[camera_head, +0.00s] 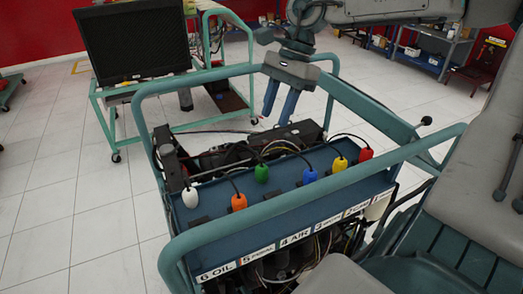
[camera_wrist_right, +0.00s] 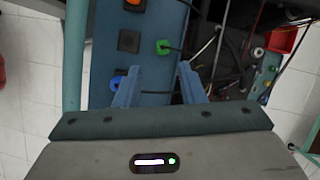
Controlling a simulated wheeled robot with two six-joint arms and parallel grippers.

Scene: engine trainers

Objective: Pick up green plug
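The green plug (camera_head: 262,173) stands on the blue panel (camera_head: 225,212) of the engine trainer, with a black cable from its top. It also shows in the right wrist view (camera_wrist_right: 163,47), just beyond and between the fingertips. My right gripper (camera_head: 279,108) points down above the far side of the trainer, apart from the green plug. Its two blue fingers are spread with nothing between them; they also show in the right wrist view (camera_wrist_right: 157,72). My left gripper is not in view.
White (camera_head: 190,197), orange (camera_head: 238,202), blue (camera_head: 310,176), yellow (camera_head: 340,164) and red (camera_head: 365,154) plugs line the panel. Teal frame rails (camera_head: 290,206) surround it. Black cables and engine parts lie behind the plugs. A black monitor (camera_head: 133,40) stands on a cart at the left.

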